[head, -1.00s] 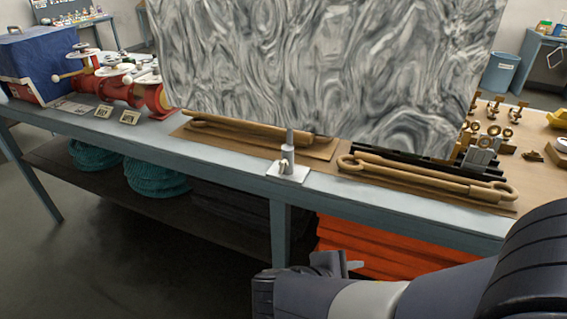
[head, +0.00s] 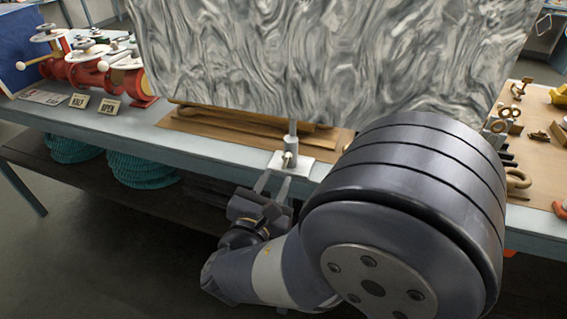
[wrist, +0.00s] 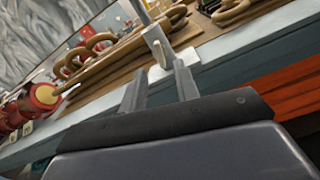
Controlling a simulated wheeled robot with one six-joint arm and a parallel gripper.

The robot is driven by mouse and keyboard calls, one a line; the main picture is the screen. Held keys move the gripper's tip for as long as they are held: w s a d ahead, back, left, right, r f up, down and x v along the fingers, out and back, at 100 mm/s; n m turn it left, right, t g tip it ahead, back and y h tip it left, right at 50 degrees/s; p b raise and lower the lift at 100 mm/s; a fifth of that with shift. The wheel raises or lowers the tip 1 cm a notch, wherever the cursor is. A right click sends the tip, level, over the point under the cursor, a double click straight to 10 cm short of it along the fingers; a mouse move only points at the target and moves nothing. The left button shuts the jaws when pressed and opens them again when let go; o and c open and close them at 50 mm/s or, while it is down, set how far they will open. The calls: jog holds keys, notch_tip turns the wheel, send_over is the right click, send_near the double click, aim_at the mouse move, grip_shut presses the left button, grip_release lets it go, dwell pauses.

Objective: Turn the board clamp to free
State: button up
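The grey patterned board (head: 330,60) stands upright above the bench, on a thin post. The board clamp (head: 291,147) is a small grey cylinder on a white base plate (head: 305,166) at the bench's front edge, with a small pale lever on its front. In the wrist view the clamp (wrist: 154,37) and its pale lever (wrist: 154,74) are just beyond the fingertips. My gripper (head: 273,183) is just in front of and below the clamp, fingers apart and empty. It also shows open in the wrist view (wrist: 160,80). I cannot tell whether a finger touches the plate.
Red valves (head: 100,73) with small cards stand on the bench to the left. Wooden turnbuckle-like rods (head: 240,127) lie behind the clamp. Brass fittings (head: 515,100) are at the right. Teal coils (head: 140,169) sit on the shelf below.

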aim_at(285, 163)
jog(key=shift+x, duration=3)
grip_shut()
